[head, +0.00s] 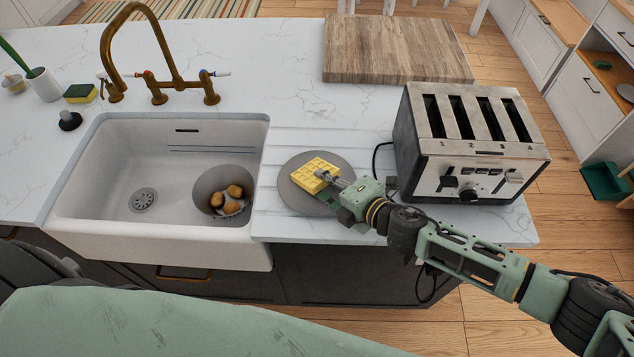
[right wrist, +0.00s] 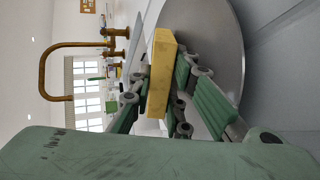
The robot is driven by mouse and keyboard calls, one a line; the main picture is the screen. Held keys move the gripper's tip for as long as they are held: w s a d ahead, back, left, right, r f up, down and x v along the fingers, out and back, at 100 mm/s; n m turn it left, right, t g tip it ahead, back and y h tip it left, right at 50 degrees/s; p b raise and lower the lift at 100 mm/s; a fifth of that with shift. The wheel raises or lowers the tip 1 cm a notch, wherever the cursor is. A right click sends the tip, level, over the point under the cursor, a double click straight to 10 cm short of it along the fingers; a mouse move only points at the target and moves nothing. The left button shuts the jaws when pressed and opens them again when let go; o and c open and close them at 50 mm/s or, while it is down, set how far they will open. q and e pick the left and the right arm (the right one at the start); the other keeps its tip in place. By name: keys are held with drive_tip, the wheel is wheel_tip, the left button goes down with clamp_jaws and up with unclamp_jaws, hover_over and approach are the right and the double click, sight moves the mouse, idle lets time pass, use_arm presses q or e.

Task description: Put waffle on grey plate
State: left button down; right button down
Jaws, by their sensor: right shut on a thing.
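The yellow square waffle (head: 315,175) is over the round grey plate (head: 300,200) on the counter, right of the sink. My right gripper (head: 332,181) is shut on the waffle's right side. In the right wrist view the waffle (right wrist: 161,75) stands edge-on between the green fingers, with the grey plate (right wrist: 228,60) beside it. I cannot tell whether the waffle touches the plate. The gripper covers the plate's right part in the head view. My left gripper does not show.
A toaster (head: 470,155) stands right of the plate, close to my right arm. The white sink (head: 110,225) is to the left, holding a bowl (head: 204,185) of brown items. A brass faucet (head: 160,85) and wooden board (head: 395,50) are behind.

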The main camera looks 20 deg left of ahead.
drive_tip(key=c, duration=1.8)
unclamp_jaws()
drive_tip(key=shift+s+d+r+p, duration=0.25)
drive_tip(key=shift+d+p, duration=0.2)
drive_tip(key=shift+p, duration=0.05)
drive_tip(key=p+v, duration=0.2)
drive_tip(key=v, duration=0.3)
drive_tip(key=shift+d+p, duration=0.1)
drive_tip(key=shift+p, duration=0.3)
drive_tip(key=shift+v, duration=0.9)
drive_tip(key=shift+p, duration=0.3)
